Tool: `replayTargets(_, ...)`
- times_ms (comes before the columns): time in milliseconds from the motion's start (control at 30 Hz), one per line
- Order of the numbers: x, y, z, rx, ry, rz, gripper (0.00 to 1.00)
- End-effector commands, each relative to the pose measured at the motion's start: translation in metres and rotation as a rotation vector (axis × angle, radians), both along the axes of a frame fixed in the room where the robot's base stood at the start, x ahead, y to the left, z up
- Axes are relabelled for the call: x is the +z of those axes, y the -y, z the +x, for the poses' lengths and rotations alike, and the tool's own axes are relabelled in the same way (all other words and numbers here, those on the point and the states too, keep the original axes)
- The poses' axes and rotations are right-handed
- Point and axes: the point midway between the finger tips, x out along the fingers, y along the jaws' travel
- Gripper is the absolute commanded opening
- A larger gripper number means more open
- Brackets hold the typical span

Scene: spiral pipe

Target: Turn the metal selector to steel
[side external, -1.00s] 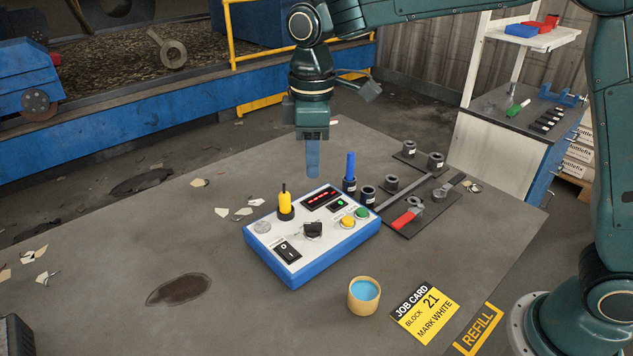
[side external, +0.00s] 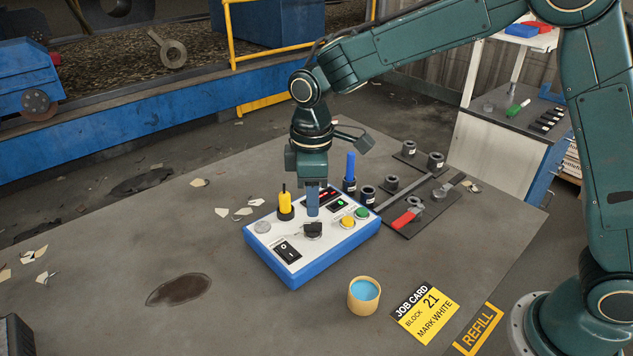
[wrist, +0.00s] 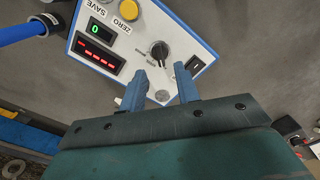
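The metal selector (side external: 313,230) is a black knob on the white top of the blue-edged control box (side external: 290,277). It also shows in the wrist view (wrist: 159,50), with small labels beside it that I cannot read. Which label it points at I cannot tell. My gripper (side external: 312,211) points down just above the box, close behind the selector in the side view. In the wrist view its two blue fingers (wrist: 161,84) stand apart with nothing between them. The selector lies beyond the fingertips, in line with the gap.
The box also carries a yellow tool (side external: 285,202) standing in a black holder, a rocker switch (side external: 287,251), yellow (side external: 347,222) and green (side external: 362,213) buttons and red displays. A blue marker (side external: 350,167) stands behind it. A blue-filled cup (side external: 363,294) stands in front.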

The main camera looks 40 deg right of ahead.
Motion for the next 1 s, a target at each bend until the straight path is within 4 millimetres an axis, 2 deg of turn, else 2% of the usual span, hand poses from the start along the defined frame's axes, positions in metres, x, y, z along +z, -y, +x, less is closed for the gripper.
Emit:
replayTargets(100,-0.019,0.0,0.0,0.0,-0.003,-0.001,0.32)
replayTargets(333,-0.045,0.0,0.0,0.0,-0.002,-0.001,0.32)
replayTargets(500,-0.053,0.0,0.0,0.0,0.0,0.0,0.32)
replayTargets(800,-0.055,0.0,0.0,0.0,0.001,0.001,0.32)
replayTargets(833,-0.055,0.0,0.0,0.0,0.001,0.001,0.3)
replayTargets(1000,-0.055,0.0,0.0,0.0,0.001,0.001,0.0)
